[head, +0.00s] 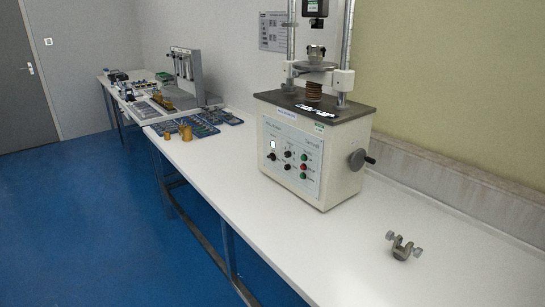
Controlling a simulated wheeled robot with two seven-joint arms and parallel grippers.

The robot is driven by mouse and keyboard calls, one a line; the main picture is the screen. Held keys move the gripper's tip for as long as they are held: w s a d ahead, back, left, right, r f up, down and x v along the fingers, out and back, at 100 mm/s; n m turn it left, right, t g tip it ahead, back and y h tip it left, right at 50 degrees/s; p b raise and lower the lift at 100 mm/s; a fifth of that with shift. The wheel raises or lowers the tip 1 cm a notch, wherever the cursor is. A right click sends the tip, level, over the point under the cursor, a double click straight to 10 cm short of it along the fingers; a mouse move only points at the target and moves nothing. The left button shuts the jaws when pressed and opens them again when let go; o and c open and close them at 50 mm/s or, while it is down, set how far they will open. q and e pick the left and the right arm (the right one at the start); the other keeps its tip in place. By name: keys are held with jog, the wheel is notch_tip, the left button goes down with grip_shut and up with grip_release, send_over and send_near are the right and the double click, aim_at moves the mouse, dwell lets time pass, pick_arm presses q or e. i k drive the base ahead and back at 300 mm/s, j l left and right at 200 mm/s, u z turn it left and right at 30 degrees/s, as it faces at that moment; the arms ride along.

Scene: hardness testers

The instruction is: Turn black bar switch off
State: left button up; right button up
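A cream tester (315,150) with a dark top plate stands on the white bench, right of centre in the head view. Its light front panel (292,158) faces left and toward me. On it are a small white lit patch (273,144), a black control (272,156) below that, and further black controls (288,154) to its right. Neither of my grippers is in view.
A black-handled crank (361,159) sticks out from the tester's right side. A metal clamp piece (403,247) lies on the white bench (330,245) at front right. Trays and small equipment (175,95) fill the bench's far end. Blue floor (90,220) is clear at left.

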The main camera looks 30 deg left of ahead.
aim_at(271, 156)
jog(key=j+z, duration=0.2)
jog(key=j, duration=1.9)
